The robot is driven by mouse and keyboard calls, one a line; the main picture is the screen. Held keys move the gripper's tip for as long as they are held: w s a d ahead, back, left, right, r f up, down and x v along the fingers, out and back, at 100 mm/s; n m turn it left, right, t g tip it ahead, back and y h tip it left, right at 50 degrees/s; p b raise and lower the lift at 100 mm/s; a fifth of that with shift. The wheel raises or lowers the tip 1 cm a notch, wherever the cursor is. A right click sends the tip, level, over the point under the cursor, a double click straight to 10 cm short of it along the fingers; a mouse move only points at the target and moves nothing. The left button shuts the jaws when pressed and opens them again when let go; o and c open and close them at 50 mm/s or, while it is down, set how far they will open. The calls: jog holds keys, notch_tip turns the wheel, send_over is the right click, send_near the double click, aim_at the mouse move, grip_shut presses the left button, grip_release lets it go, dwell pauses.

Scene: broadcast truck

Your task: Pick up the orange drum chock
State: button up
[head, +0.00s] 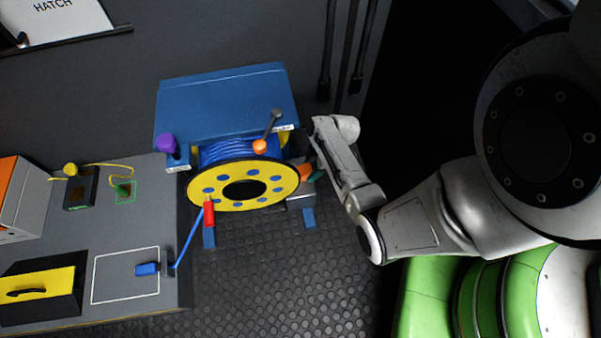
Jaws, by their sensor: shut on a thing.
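The orange drum chock (305,172) shows as a small orange patch at the right side of the yellow cable drum (243,187), above a grey block. My gripper (311,166) reaches in from the right and is shut on the chock. The arm link and the drum hide most of the fingers and part of the chock. I cannot tell whether the chock still touches the drum or the block.
A blue housing (225,98) stands over the drum, with an orange-ended lever (267,132) and a purple knob (166,144). A red handle (209,213) sits at the drum's lower left. A grey bench (150,205) stands left; studded floor (280,285) is open below.

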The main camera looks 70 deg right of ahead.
jog(key=c, duration=0.4)
